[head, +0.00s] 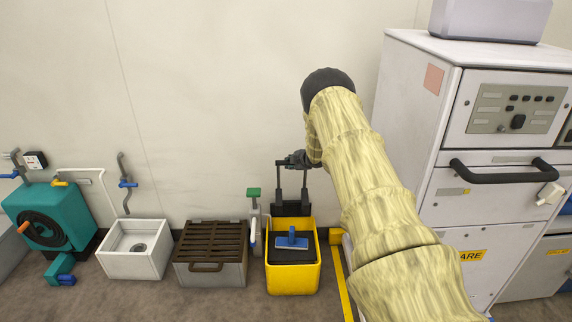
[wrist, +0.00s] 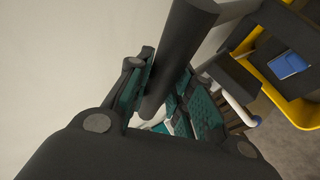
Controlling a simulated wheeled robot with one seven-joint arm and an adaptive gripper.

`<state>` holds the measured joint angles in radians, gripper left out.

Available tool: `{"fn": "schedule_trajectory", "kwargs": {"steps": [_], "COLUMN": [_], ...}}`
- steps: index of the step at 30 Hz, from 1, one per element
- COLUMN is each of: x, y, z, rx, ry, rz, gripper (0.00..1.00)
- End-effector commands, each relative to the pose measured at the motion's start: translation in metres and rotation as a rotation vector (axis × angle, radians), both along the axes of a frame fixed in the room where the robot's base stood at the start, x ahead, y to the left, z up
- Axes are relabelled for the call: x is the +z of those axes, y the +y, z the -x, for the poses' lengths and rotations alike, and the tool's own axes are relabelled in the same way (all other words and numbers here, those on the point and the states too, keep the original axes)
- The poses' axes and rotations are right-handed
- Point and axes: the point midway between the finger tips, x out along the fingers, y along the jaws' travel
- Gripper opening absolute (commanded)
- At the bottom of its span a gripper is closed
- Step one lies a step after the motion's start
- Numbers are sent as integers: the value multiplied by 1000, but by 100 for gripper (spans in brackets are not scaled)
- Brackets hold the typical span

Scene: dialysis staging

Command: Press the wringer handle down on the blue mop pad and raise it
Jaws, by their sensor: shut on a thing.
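The blue mop pad (head: 291,239) lies in the yellow wringer bucket (head: 293,279), on its dark inner surface. The pad also shows in the wrist view (wrist: 288,64) at the upper right. The wringer handle (head: 292,185) rises upright from the back of the bucket on two dark bars. My gripper (head: 297,160) is at the top of the handle. In the wrist view, my gripper (wrist: 165,95) is shut on the dark round bar of the handle (wrist: 178,50). The handle stands raised, well above the pad. My arm hides part of the area right of the gripper.
Left of the bucket stand a grated drain box (head: 211,254), a white basin (head: 133,262) and a teal hose reel (head: 47,217). A green-topped post (head: 254,193) stands close by the bucket. A white cabinet (head: 412,110) with a black handle is at the right.

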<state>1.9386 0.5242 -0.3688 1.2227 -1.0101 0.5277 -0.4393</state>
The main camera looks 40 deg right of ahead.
Motion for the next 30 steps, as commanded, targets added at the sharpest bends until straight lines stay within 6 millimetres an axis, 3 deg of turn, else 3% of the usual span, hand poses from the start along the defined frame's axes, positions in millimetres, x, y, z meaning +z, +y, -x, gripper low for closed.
{"fn": "schedule_trajectory", "kwargs": {"steps": [11,12,15,30], "x": [9,9,9,11], "y": [-8,-8,-8,-2], "z": [-2,-2,-2,6], "rx": [-8,-8,-7,-3], "ry": [-12,-12,-13,-8], "rz": [5,5,5,1], "gripper": [0,27,44,44]}}
